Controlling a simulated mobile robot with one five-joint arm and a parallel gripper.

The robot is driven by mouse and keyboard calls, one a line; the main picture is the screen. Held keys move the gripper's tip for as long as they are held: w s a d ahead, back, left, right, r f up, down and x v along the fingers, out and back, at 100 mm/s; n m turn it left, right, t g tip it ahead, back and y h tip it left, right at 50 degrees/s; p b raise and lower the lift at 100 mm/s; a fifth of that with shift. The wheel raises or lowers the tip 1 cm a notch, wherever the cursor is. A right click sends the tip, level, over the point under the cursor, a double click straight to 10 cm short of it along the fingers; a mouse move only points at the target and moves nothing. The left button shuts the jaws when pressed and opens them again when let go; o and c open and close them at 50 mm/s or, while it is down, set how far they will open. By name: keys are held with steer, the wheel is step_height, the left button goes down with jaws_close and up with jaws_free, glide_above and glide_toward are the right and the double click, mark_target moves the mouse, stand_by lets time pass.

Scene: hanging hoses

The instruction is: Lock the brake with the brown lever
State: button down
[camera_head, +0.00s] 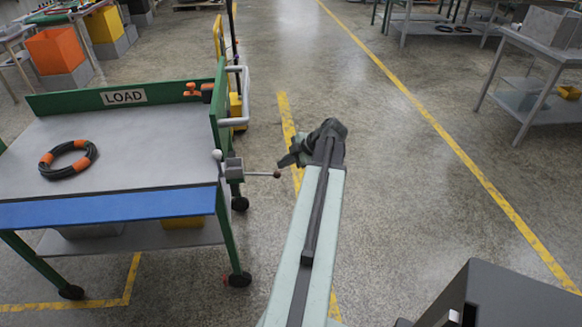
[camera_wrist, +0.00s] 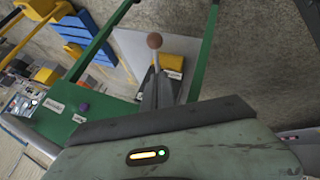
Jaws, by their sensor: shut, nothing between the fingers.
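The brown lever (camera_head: 277,174) is a thin rod with a round brown knob. In the head view it sticks out to the right, about level, from a small grey box on the cart's right side. A second lever with a white knob (camera_head: 217,155) stands up from the same box. My gripper (camera_head: 287,161) is shut and empty, just right of and slightly above the brown knob in the picture. In the wrist view the brown knob (camera_wrist: 154,41) shows just past my gripper's fingertips (camera_wrist: 157,73). I cannot tell whether they touch the lever.
The green-framed LOAD cart (camera_head: 45,118) stands at left on wheels, with a coiled black hose with orange bands (camera_head: 68,160) on top. A white push handle (camera_head: 240,95) rises behind the levers.

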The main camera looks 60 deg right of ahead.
mark_target(272, 175)
steer(key=f+b, duration=0.1)
steer(key=f, duration=0.1)
steer(key=w+d+f+b, duration=0.1)
steer(key=f+b, duration=0.1)
steer(key=w+f+b, duration=0.1)
steer(key=shift+w+d+f, duration=0.25)
steer(key=shift+d+f, duration=0.05)
steer(key=shift+f, duration=0.1)
steer(key=shift+b, duration=0.3)
